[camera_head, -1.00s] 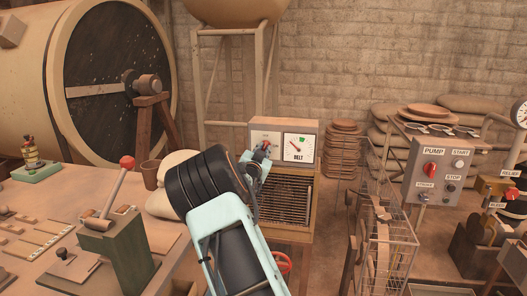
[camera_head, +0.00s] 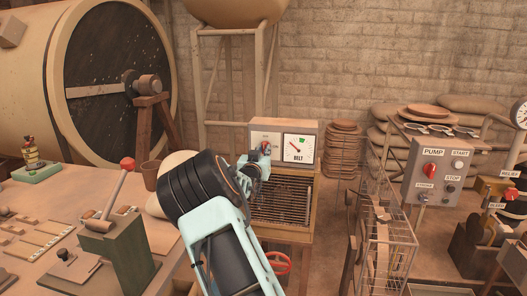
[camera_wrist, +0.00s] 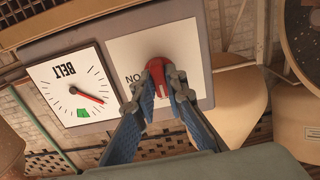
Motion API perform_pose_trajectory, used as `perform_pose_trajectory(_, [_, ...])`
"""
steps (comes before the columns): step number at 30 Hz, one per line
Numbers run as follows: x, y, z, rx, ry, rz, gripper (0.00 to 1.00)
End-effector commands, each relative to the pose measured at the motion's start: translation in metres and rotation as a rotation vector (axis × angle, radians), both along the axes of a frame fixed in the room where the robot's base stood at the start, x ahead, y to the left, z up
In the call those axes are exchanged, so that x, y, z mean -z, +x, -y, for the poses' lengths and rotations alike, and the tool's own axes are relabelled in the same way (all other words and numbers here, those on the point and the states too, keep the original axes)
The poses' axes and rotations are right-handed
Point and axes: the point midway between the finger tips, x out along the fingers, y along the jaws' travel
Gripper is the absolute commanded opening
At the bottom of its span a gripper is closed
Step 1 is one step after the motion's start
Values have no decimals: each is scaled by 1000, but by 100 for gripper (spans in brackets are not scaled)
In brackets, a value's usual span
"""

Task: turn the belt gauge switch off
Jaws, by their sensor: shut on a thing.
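The belt gauge (camera_head: 299,148) is a white dial marked BELT with a red needle and a green patch, on a grey box behind my arm. It shows upside down in the wrist view (camera_wrist: 72,88), with the needle outside the green patch. Beside it is a white switch plate (camera_wrist: 125,52) with a red switch knob (camera_wrist: 158,72) and partly covered lettering. My gripper (camera_wrist: 163,90) is shut on the red knob, one blue-padded finger on each side. In the head view my gripper (camera_head: 264,150) is at the box front, and the plate is partly hidden.
A slatted wooden cabinet (camera_head: 284,202) stands under the gauge box. A bench (camera_head: 30,200) with a red-knobbed lever (camera_head: 127,164) is at the left. A wire cage (camera_head: 388,240) and the PUMP panel (camera_head: 432,168) stand at the right.

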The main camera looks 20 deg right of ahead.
Motion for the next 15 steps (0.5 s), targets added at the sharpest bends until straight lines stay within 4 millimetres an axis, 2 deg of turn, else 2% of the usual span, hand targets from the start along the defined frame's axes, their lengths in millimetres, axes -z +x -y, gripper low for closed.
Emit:
perform_pose_trajectory(6, [1,0,0,0,-1,-3,0])
perform_pose_trajectory(7, [1,0,0,0,-1,-3,15])
perform_pose_trajectory(11, [1,0,0,0,-1,-2,29])
perform_pose_trajectory(15, [1,0,0,0,0,-1,29])
